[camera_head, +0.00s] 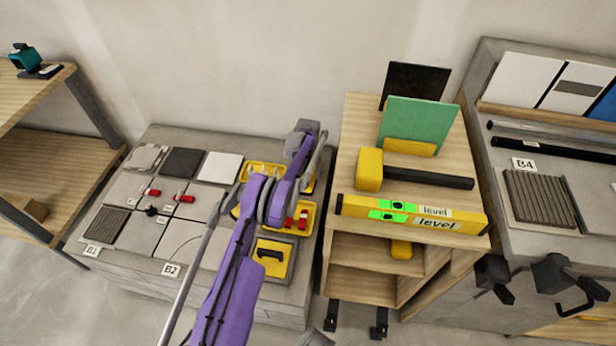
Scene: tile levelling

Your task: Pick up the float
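The grey end of that arm (306,128) is above the back right of the bench, away from the float. I cannot make out its fingers or any held thing. My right gripper is not recognisable in view.
Other yellow trays (311,211) hold red and small parts. A wooden cart (357,209) stands right of the bench, bearing a yellow level (457,222), a yellow-headed mallet (369,170) and an upright green plate (416,120). Tiles (220,168) cover the left bench.

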